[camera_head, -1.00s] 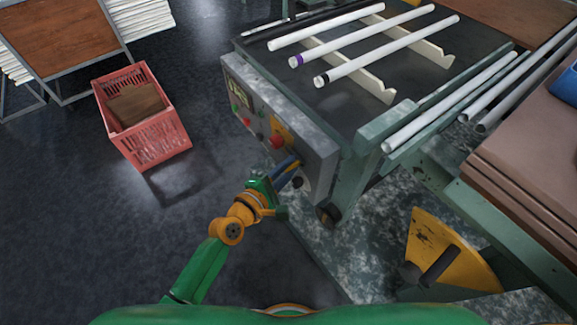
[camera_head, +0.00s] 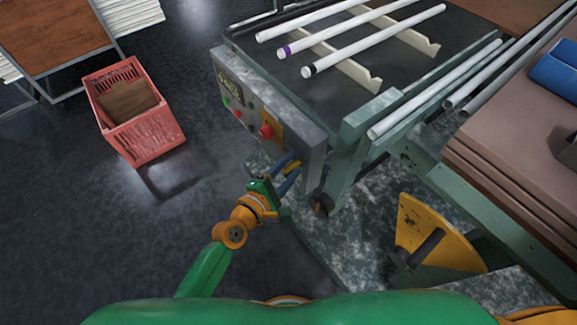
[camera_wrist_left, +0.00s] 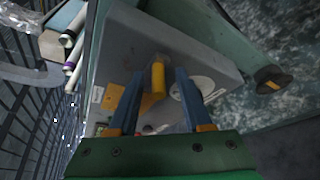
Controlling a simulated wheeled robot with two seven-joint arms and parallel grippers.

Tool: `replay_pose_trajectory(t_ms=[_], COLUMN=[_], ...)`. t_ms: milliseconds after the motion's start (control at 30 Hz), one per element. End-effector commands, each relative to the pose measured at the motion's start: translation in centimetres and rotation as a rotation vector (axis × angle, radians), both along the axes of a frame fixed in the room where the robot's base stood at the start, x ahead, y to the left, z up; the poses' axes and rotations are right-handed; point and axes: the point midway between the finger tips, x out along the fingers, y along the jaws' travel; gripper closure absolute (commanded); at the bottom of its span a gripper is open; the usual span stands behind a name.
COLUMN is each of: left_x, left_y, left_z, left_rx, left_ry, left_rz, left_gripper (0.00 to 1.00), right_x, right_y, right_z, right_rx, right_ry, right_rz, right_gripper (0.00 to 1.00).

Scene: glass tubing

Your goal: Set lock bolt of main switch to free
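The grey control panel (camera_head: 270,110) is on the side of the machine. A yellow bar-shaped part (camera_wrist_left: 158,77) sticks out near its end; I cannot tell whether it is the lock bolt or the switch handle. It also shows in the head view (camera_head: 292,168). A pale round plate (camera_wrist_left: 206,86) lies beside it, partly hidden by a finger. My left gripper (camera_wrist_left: 159,71) is open in front of the panel, its blue fingers (camera_head: 287,173) apart on either side of the yellow part. No clear contact shows. My right gripper is not in view.
A red emergency button (camera_head: 266,131) sits on an orange plate farther along the panel. White tubes (camera_head: 375,40) lie on the machine top. A red crate (camera_head: 140,125) stands on the floor at left. A yellow pedal-like part (camera_head: 430,235) is at lower right.

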Motion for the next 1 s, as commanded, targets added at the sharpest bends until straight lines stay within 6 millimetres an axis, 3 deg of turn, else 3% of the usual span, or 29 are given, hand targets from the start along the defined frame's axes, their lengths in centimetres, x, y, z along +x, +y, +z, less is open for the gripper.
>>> replay_pose_trajectory(t_ms=[233, 400, 567, 1000], left_x=[-0.5, -3.6, -5.4, -5.7], left_y=[0.5, 2.5, 3.8, 3.9], left_z=[0.2, 0.9, 1.4, 1.5], left_rx=[0.001, 0.001, 0.001, 0.002], left_ry=[-0.001, 0.002, 0.001, -0.001], left_rz=[0.002, 0.000, 0.000, 0.000], left_gripper=[0.51, 0.51, 0.51, 0.51], right_x=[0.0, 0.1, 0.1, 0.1], right_y=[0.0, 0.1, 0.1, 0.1], right_z=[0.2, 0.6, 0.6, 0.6], right_rx=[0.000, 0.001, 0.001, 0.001], right_ry=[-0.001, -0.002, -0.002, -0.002], right_rz=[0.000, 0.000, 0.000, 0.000], right_gripper=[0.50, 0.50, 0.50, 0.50])
